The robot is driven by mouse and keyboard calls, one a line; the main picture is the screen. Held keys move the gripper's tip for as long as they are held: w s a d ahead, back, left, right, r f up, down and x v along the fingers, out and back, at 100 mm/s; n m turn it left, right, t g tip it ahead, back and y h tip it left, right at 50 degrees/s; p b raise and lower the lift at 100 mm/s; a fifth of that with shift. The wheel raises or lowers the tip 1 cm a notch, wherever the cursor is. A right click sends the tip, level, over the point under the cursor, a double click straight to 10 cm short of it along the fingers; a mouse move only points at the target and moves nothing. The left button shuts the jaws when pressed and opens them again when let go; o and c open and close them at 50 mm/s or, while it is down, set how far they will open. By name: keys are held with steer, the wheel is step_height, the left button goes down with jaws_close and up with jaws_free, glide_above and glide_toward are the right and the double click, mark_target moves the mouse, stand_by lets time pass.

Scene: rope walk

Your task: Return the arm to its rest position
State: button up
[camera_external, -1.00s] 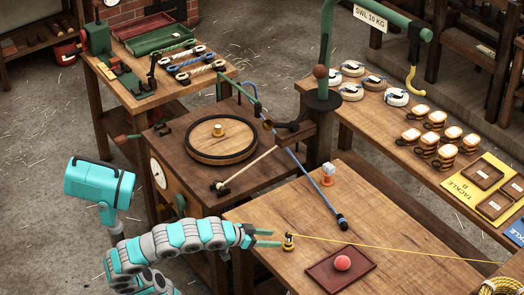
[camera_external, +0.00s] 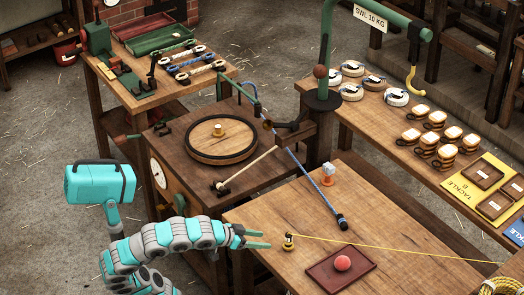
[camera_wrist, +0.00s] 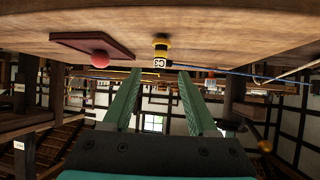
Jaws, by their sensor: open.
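My gripper (camera_external: 258,239) is at the left edge of the front wooden table (camera_external: 345,205) in the external view. Its two green fingers are apart, with nothing between them. It points right, toward a small brass and black post (camera_external: 289,242) with a yellow cord, and does not touch it. In the wrist view my gripper's fingers (camera_wrist: 158,98) are spread. There the table (camera_wrist: 240,30) appears at the top, upside down, with the post (camera_wrist: 160,50) ahead, marked with a label.
A dark red tray (camera_external: 318,279) with a red ball (camera_external: 342,263) lies on the table to the right. A blue rope (camera_external: 300,165) ends in a black tip on the table. A turntable bench (camera_external: 175,150) stands behind my arm.

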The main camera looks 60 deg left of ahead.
step_height(320, 180, down, 8)
steer(key=s+a+m+g+p, duration=0.1)
steer(key=s+g+p, duration=0.2)
steer(key=g+p, duration=0.15)
steer(key=a+f+n+g+y+p, duration=0.2)
steer(key=a+f+g+p, duration=0.25)
steer(key=a+f, duration=0.7)
steer(key=s+a+f+n+g+p, duration=0.1)
steer(key=s+a+f+g+p, duration=0.1)
steer(key=s+a+f+g, duration=0.2)
steer(key=s+a+f, duration=0.2)
steer(key=s, duration=0.1)
steer(key=shift+a+f, duration=0.35)
steer(key=shift+a, duration=0.05)
steer(key=shift+s, duration=0.1)
